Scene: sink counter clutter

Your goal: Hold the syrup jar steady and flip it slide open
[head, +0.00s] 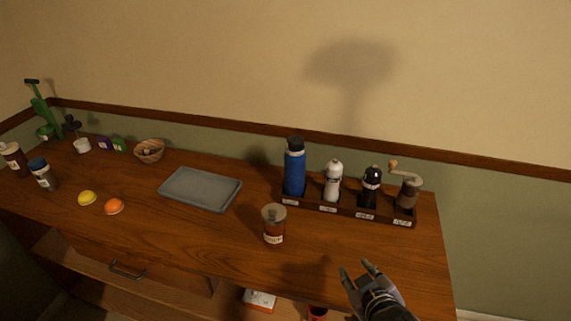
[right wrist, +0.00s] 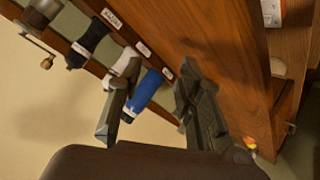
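An amber-brown jar with a greyish lid and a pale label, which I take for the syrup jar (head: 274,227), stands upright near the front edge of the counter in the head view. I cannot make out the state of its lid. My right gripper (head: 356,268) is to the right of the jar and nearer the front, apart from it. Its fingers are spread and empty. They also show open in the right wrist view (right wrist: 157,78), where I cannot make out the jar. My left gripper is not in view.
Behind the jar, a dark rack (head: 346,213) holds a blue bottle (head: 294,173), a white shaker (head: 333,182), a black bottle (head: 370,189) and a grinder (head: 407,193). A grey tray (head: 200,190) lies left. Yellow (head: 87,198) and orange (head: 114,206) round items lie farther left.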

